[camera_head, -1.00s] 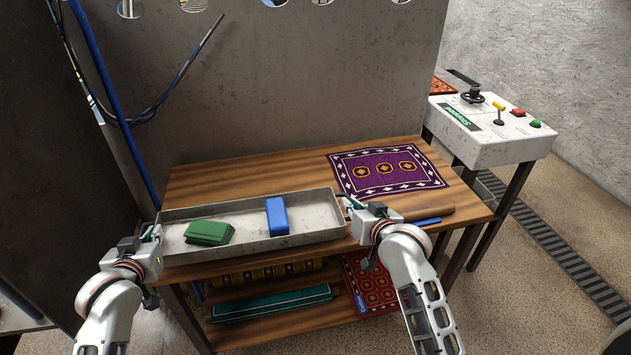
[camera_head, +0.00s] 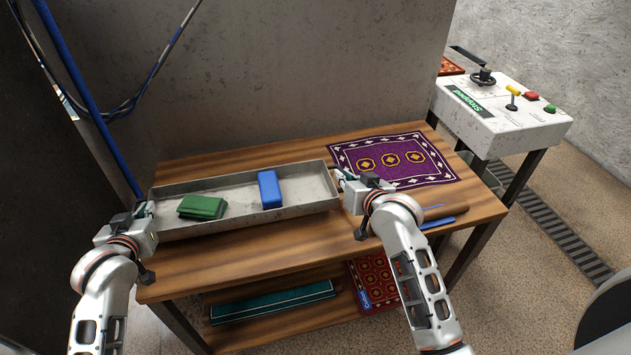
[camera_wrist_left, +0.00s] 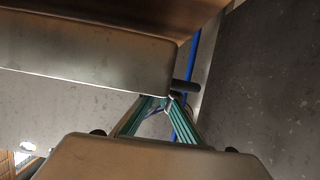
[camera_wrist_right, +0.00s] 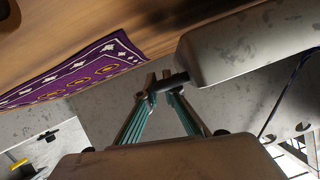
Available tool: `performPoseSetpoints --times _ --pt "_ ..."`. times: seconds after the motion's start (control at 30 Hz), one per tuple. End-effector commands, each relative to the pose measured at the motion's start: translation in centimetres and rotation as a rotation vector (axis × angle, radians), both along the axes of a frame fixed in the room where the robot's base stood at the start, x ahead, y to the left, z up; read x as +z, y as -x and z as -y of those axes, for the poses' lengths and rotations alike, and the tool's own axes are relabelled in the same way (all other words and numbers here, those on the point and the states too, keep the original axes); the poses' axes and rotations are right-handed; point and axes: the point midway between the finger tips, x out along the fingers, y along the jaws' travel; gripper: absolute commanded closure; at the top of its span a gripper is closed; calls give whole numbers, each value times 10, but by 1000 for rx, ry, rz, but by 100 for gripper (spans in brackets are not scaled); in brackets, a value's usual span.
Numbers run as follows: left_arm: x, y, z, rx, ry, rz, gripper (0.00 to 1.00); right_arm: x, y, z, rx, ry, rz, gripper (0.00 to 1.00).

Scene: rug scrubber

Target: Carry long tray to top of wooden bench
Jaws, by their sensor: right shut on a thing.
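The long grey metal tray (camera_head: 250,222) is level over the left part of the wooden bench (camera_head: 270,246); whether it touches the top I cannot tell. A green block (camera_head: 202,207) and a blue block (camera_head: 270,189) are in it. My right gripper (camera_head: 339,174) is shut on the dark handle (camera_wrist_right: 170,82) at the tray's right end. My left gripper (camera_head: 147,209) is at the tray's left end, its fingertips drawn together close by the dark handle (camera_wrist_left: 184,87). Whether that handle is between them I cannot tell.
A purple patterned rug (camera_head: 394,160) lies at the bench's back right. Blue strips (camera_head: 440,222) lie near its right edge. A concrete wall (camera_head: 290,75) stands behind. A control box (camera_head: 500,115) is at right. Bare wood shows along the bench front. Rugs are on the lower shelf.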

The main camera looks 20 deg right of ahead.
Motion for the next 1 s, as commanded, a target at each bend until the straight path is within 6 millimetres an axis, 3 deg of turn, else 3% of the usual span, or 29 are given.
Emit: performPoseSetpoints --times 0.47,1.0 --pt "-2 0 0 0 1 4 100 -3 0 0 1 0 2 100" --pt "-27 0 0 0 2 3 100 -27 0 0 0 0 3 100"
